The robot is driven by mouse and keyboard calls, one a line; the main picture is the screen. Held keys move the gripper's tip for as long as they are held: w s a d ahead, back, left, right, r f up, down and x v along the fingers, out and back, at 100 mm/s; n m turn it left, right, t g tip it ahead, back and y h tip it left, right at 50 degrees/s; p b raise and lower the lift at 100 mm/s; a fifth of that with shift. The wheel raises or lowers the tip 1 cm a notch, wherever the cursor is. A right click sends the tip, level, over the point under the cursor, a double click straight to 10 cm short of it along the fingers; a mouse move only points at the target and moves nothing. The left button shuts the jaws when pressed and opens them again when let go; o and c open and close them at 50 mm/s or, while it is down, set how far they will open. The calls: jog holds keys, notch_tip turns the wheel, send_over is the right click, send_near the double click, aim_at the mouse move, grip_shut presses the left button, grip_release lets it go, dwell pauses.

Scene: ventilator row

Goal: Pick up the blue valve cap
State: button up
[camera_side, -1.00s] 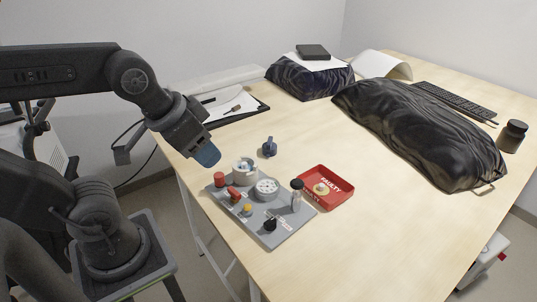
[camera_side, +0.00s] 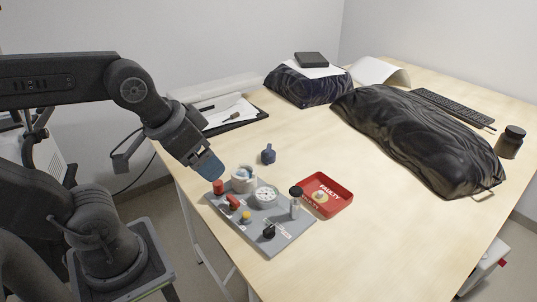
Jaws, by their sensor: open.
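A dark blue knob-like piece (camera_side: 268,155) with a short upright stem stands alone on the table behind the grey board; it looks like the blue valve cap. A smaller blue-grey part (camera_side: 242,172) shows in the white ring-shaped holder (camera_side: 243,184) on the board, too small to make out well. My gripper (camera_side: 210,166), with blue fingertips, is open and points down and to the right. It is above the board's back left corner, left of the white holder and apart from the dark blue piece. The gap between its fingers is hidden from this side.
The grey board (camera_side: 283,243) carries red parts (camera_side: 219,187), a white dial (camera_side: 265,197), a yellow knob (camera_side: 246,216), a black knob (camera_side: 269,231) and a black-topped vial (camera_side: 295,203). A red "FAULTY" tray (camera_side: 340,205) sits right of it. A black covered bulk (camera_side: 415,135) lies farther right.

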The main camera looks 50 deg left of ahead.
jog(key=n+g+y, duration=0.2)
jog(key=n+y, duration=0.1)
jog(key=n, duration=0.6)
send_over(268, 148)
jog(key=s+d, duration=0.4)
jog(key=d, duration=0.2)
notch_tip(268, 148, down, 13)
jog(key=x, duration=0.3)
jog(key=a+x, duration=0.1)
jog(key=x, duration=0.6)
jog(key=shift+s+a, duration=0.2)
jog(key=shift+a, duration=0.05)
jog(key=shift+a+x, duration=0.15)
jog(key=shift+x, duration=1.35)
jog(key=shift+a+x, duration=0.1)
jog(key=shift+x, duration=1.35)
jog(key=shift+s, duration=0.1)
jog(key=shift+r, duration=0.1)
jog(key=shift+c, duration=0.2)
jog(key=c, duration=0.9)
